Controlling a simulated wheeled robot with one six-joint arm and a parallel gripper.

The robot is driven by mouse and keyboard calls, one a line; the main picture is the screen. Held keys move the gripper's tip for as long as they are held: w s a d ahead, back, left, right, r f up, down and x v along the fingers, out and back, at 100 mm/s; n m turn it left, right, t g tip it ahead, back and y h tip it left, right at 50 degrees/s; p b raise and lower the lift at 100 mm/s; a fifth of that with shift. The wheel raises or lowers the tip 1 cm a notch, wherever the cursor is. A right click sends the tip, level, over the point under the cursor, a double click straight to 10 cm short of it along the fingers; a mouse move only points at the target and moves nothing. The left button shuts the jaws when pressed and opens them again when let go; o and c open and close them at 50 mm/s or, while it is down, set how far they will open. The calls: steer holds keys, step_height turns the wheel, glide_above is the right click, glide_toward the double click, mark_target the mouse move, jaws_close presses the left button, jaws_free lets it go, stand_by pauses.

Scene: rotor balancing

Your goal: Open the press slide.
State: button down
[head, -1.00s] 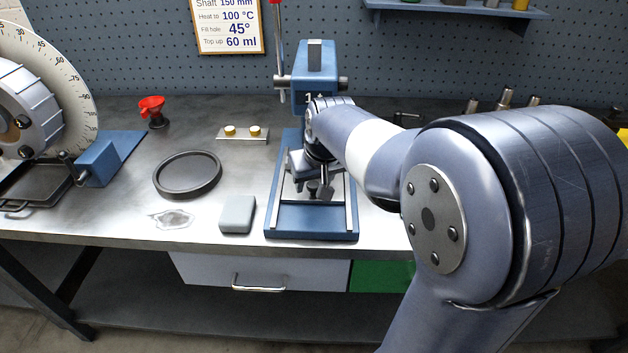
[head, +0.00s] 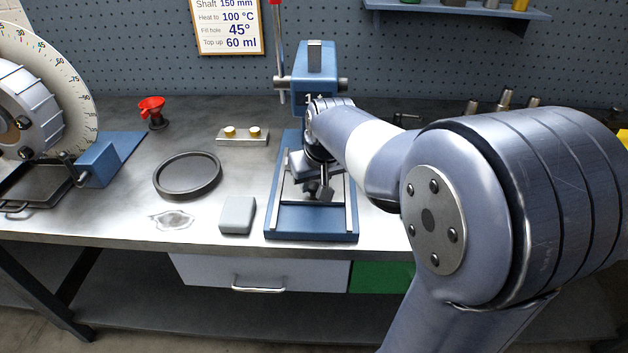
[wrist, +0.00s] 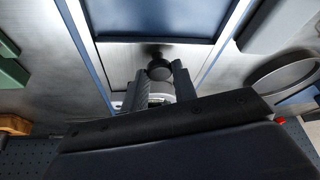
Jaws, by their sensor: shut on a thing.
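The blue press (head: 314,66) stands at the back of the bench, with a red-tipped lever beside its head. Its blue base (head: 312,222) reaches toward the front edge, with two pale rails along it. The slide is a metal plate on these rails, largely hidden by my arm in the head view; its bare surface shows in the wrist view (wrist: 118,62). A dark round knob (wrist: 159,68) stands on the slide. My gripper (wrist: 161,82) is shut on the knob, one finger on each side. In the head view my gripper (head: 319,189) points down over the base.
A grey block (head: 238,214) lies just left of the base, and a black round dish (head: 187,175) farther left. The base's front section is clear.

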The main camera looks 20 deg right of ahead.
steer(key=s+a, duration=0.4)
steer(key=s, duration=0.8)
steer(key=shift+s, duration=0.3)
steer(key=c, duration=1.1)
jaws_free()
steer(key=shift+c, duration=0.2)
steer(key=p+v, duration=0.1)
steer(key=v, duration=0.9)
steer(key=shift+r+p, duration=0.3)
steer(key=shift+r, duration=0.1)
steer(key=shift+s, duration=0.1)
